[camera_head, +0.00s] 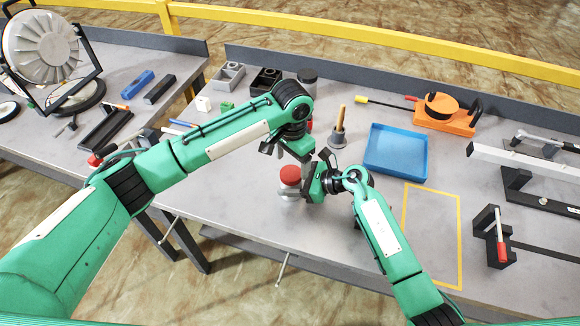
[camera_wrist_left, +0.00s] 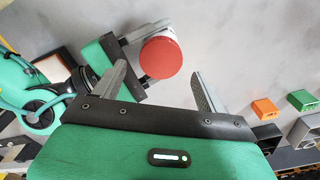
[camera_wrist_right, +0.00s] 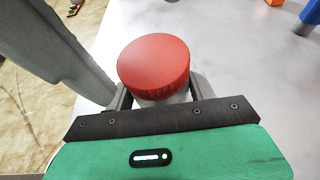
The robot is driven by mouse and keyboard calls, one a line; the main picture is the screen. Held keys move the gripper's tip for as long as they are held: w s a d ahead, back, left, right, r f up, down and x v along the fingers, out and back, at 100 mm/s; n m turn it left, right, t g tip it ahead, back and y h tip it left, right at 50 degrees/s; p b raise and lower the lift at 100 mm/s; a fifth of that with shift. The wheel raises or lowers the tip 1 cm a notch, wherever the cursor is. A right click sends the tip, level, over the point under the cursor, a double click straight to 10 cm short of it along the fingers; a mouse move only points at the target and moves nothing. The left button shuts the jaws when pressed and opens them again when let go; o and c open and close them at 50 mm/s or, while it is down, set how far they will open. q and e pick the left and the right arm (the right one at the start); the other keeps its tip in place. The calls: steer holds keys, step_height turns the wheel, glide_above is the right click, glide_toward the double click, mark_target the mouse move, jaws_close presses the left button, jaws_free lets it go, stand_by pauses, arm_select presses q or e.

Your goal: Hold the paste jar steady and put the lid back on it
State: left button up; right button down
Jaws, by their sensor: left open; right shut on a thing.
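The paste jar (camera_head: 289,194) stands on the table near its front edge, with the red lid (camera_head: 290,174) on top. In the right wrist view the lid (camera_wrist_right: 154,64) covers the mouth, with the pale jar body (camera_wrist_right: 160,99) just below. I cannot tell if it is fastened. My right gripper (camera_wrist_right: 158,95) is shut on the jar body from the right side. My left gripper (camera_wrist_left: 158,72) is open and empty. It is above and close to the jar, and the lid (camera_wrist_left: 161,58) shows beyond its fingertips, apart from them.
A plunger-like tool (camera_head: 338,130) stands behind the jar, with a blue tray (camera_head: 397,153) to its right. An orange tool (camera_head: 445,115) lies farther back. Grey and black bins (camera_head: 229,76) stand at the back left. The yellow outlined area (camera_head: 432,235) at right is mostly clear.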

mark_target(291, 173)
arm_select(q)
steer(key=shift+r, duration=0.6)
steer(key=shift+a, duration=0.1)
arm_select(e)
steer(key=shift+d, duration=0.1)
arm_select(q)
steer(key=shift+c, duration=1.2)
steer(key=n, duration=0.2)
steer(key=r+n, duration=0.1)
steer(key=n, duration=0.4)
steer(key=r+n, duration=0.1)
steer(key=n, duration=0.1)
steer(key=shift+r+n, duration=0.15)
steer(key=shift+n, duration=0.25)
steer(key=n, duration=0.2)
steer(key=r+n, duration=0.1)
steer(key=n, duration=0.1)
steer(key=shift+n, duration=0.4)
steer(key=shift+f, duration=4)
